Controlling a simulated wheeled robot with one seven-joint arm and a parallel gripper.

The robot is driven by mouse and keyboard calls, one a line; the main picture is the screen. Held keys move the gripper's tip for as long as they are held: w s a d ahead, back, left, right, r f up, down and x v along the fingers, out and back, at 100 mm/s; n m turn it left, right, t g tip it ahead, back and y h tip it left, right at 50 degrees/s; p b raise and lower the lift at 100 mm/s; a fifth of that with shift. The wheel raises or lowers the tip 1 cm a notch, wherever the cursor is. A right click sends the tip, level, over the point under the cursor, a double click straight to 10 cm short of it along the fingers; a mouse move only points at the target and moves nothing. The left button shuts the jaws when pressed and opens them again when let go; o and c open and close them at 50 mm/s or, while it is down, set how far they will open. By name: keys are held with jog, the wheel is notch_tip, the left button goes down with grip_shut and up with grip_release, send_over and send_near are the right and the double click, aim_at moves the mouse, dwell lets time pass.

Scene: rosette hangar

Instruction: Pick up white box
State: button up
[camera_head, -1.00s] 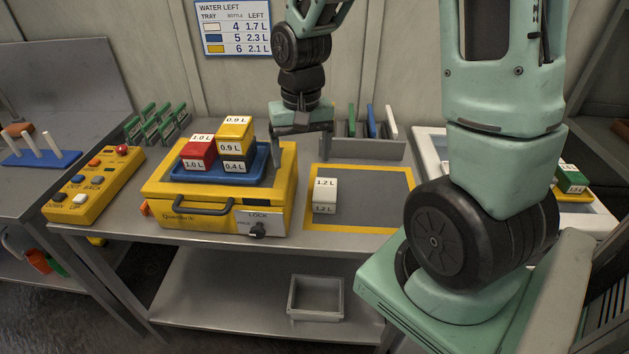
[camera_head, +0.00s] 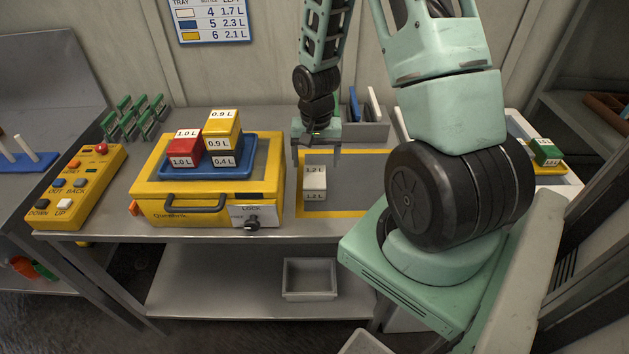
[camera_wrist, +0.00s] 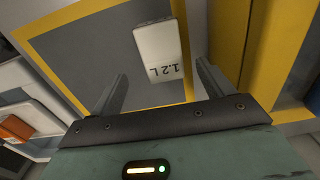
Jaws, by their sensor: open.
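The white box (camera_head: 314,180), labelled 1.2 L, stands on the grey mat with a yellow border (camera_head: 350,213) on the bench. In the wrist view the white box (camera_wrist: 157,47) lies beyond the fingertips, nearer the right finger. My gripper (camera_head: 316,160) is open and empty, above and just behind the box in the head view. It also shows in the wrist view (camera_wrist: 160,85), with its two fingers apart and nothing between them. I cannot tell the exact height of the fingertips over the mat.
A grey rack (camera_head: 365,130) stands behind the mat. A yellow button panel (camera_head: 80,190) sits at left. The mat's right part is bare.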

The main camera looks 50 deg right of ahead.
aim_at(315, 175)
jog(key=shift+a+f+p, duration=0.15)
jog(key=shift+f+p, duration=0.25)
jog(key=shift+f, duration=1.2)
jog(key=shift+a+f+p, duration=0.1)
jog(key=shift+f+p, duration=0.3)
jog(key=shift+f, duration=1.2)
jog(key=c, duration=1.1)
jog(key=shift+r, duration=0.1)
jog(key=shift+c, duration=0.2)
